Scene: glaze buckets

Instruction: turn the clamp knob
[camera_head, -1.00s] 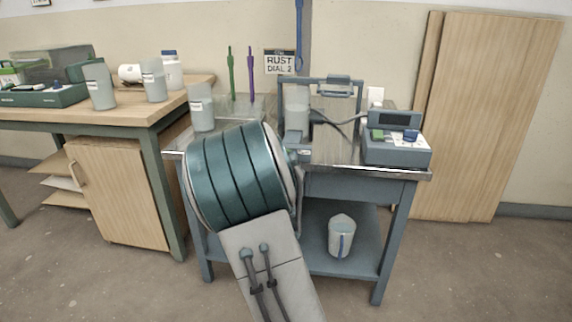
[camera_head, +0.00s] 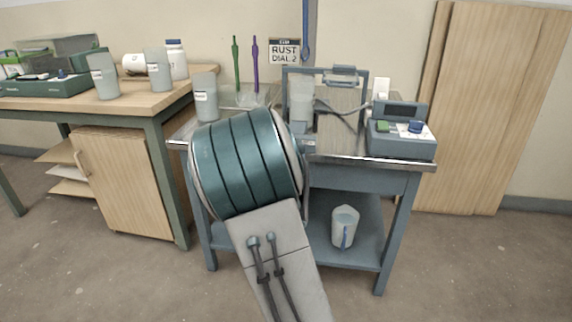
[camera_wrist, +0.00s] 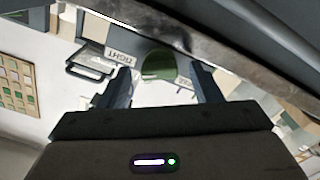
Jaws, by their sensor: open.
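My gripper (camera_wrist: 161,84) is open in the wrist view, with one finger on each side of the picture's middle. A green rounded piece (camera_wrist: 158,64) shows between and beyond the fingertips; it may be the clamp knob, but I cannot tell for sure. It seems apart from both fingers. Upside-down lettering, apparently "TIGHT" (camera_wrist: 124,55), is beside it. In the head view my arm hides the gripper. A blue-grey frame with a grey block on top (camera_head: 343,75) stands on the cart; I cannot make out a knob there.
The cart (camera_head: 365,180) carries a control box (camera_head: 402,138) with green and blue parts, and a pale cup (camera_head: 206,98). A pitcher (camera_head: 345,226) stands on its lower shelf. A wooden bench (camera_head: 135,98) with cups is at left. A dark edge (camera_wrist: 150,22) crosses the wrist view's top.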

